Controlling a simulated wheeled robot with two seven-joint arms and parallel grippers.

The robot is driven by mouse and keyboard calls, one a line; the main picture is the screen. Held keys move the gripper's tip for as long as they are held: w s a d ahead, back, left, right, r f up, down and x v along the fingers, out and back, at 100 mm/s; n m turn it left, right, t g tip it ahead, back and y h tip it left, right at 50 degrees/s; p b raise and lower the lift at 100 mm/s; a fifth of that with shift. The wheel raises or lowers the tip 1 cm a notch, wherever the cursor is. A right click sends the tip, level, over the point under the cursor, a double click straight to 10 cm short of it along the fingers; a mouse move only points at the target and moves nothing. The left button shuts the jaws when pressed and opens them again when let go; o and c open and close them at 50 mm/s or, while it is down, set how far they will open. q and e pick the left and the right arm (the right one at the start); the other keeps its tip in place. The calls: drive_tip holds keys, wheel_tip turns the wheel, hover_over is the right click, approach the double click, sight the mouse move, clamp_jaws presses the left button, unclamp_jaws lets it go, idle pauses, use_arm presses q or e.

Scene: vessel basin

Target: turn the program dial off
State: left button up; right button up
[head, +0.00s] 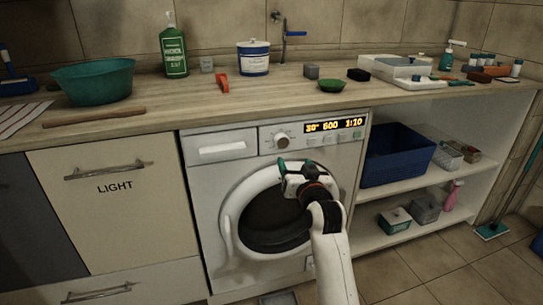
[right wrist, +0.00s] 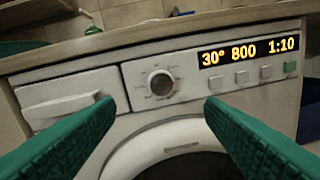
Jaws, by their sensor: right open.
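The program dial (head: 282,141) is a round knob on the front panel of the white washing machine (head: 207,205), between the detergent drawer and the display. The display (right wrist: 250,51) is lit orange and reads 30° 800 1:10. My right gripper (head: 296,165) is open and empty, in front of the machine just below the dial. Its green fingers (right wrist: 160,104) lie either side of the dial in the wrist view, apart from it. My left gripper is out of view.
The detergent drawer (right wrist: 68,103) is left of the dial, and several square buttons (right wrist: 241,77) are to its right. The wooden worktop (head: 215,92) overhangs above. The round door (head: 232,205) is shut below. The space before the panel is clear.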

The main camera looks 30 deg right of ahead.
sight(283, 143)
drive_tip(key=b+x, duration=0.1)
drive_tip(key=x, duration=0.7)
drive_tip(key=shift+d+f, duration=0.1)
drive_tip(key=shift+d, duration=0.05)
drive_tip(key=shift+b+x, duration=0.4)
drive_tip(key=shift+x, duration=0.7)
drive_tip(key=shift+w+d, duration=0.15)
drive_tip(key=shift+w, duration=0.4)
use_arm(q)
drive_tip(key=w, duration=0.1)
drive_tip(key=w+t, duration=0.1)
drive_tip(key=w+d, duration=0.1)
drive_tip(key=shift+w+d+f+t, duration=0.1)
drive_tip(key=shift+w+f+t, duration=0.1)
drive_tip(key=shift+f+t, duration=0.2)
